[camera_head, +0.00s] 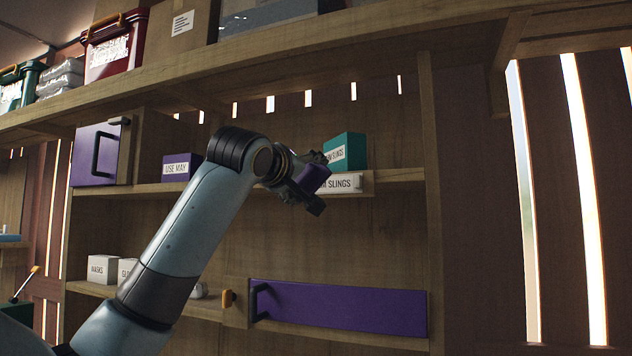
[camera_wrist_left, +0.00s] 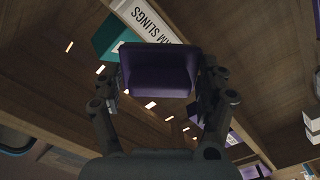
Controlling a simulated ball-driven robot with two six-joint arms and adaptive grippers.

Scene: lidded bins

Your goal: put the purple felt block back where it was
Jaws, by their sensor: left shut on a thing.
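The purple felt block (camera_head: 314,179) is held between the fingers of my left gripper (camera_head: 306,190), in front of the middle shelf. In the left wrist view the block (camera_wrist_left: 158,72) sits between the two fingers of the left gripper (camera_wrist_left: 160,90). Behind it on the middle shelf (camera_head: 395,175) are a teal box (camera_head: 348,151) and a white box labelled SLINGS (camera_head: 345,184). The block hides part of these boxes in the head view. My right gripper does not show.
A purple box labelled USE MAY (camera_head: 181,166) and a purple-doored bin (camera_head: 94,155) stand at the shelf's left. Below are white boxes (camera_head: 103,268) and a wide purple panel with a handle (camera_head: 340,307). An upper shelf (camera_head: 300,58) overhangs.

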